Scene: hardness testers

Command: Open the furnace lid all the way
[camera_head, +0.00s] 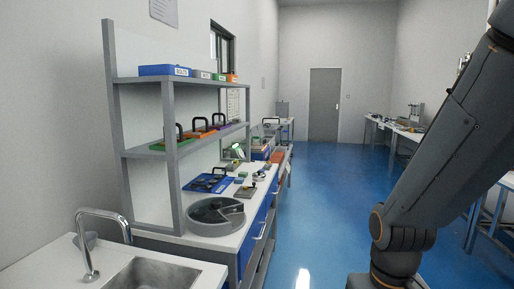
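I cannot make out a furnace or its lid for certain in the head view. A round grey tub-like device (216,216) with a partly open top and dark inside sits on the near end of the left bench; I cannot tell what it is. My dark grey arm fills the right side of the picture. My gripper is outside the picture, so whether it is open or shut does not show.
A sink (152,274) with a tall faucet (95,225) is at near left. A grey shelf unit (180,145) holds coloured boxes. A blue tray (209,184) lies on the bench. The blue floor (320,200) is clear towards the grey door (323,105). Benches line the right wall.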

